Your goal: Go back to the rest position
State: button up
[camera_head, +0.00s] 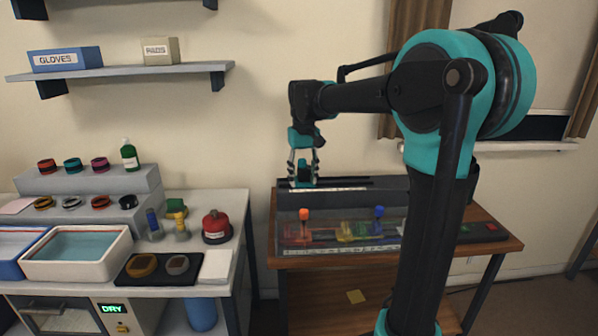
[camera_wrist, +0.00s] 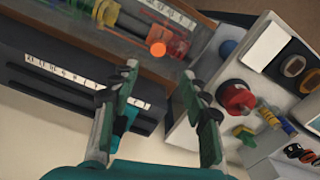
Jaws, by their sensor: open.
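My gripper (camera_head: 303,168) hangs fingers-down over the back of the right-hand bench, in front of the dark raised ledge. In the wrist view my gripper (camera_wrist: 160,85) has its two fingers well apart, with nothing held between them. My teal and black arm reaches left from its column on the right side of the head view. Below and in front of the fingers lies a clear-covered case (camera_head: 340,236) with an orange knob (camera_head: 304,214) and a blue knob (camera_head: 379,211). The orange knob (camera_wrist: 158,48) also shows in the wrist view beyond the fingers.
The left bench holds a white basin (camera_head: 77,268) of liquid, a red round container (camera_head: 216,226), a black mat (camera_head: 128,270) and a stepped rack (camera_head: 90,181) with several rings and a green bottle (camera_head: 129,155). A wall shelf (camera_head: 120,70) carries two boxes. A gap separates the benches.

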jog(key=s+d+f+m+t, duration=0.1)
jog(key=s+d+f+t, duration=0.1)
jog(key=s+d+f, duration=0.4)
jog(key=s+d+f+m+t, duration=0.2)
jog(key=s+d+f, duration=0.4)
jog(key=s+f, duration=1)
jog(key=shift+d, duration=0.35)
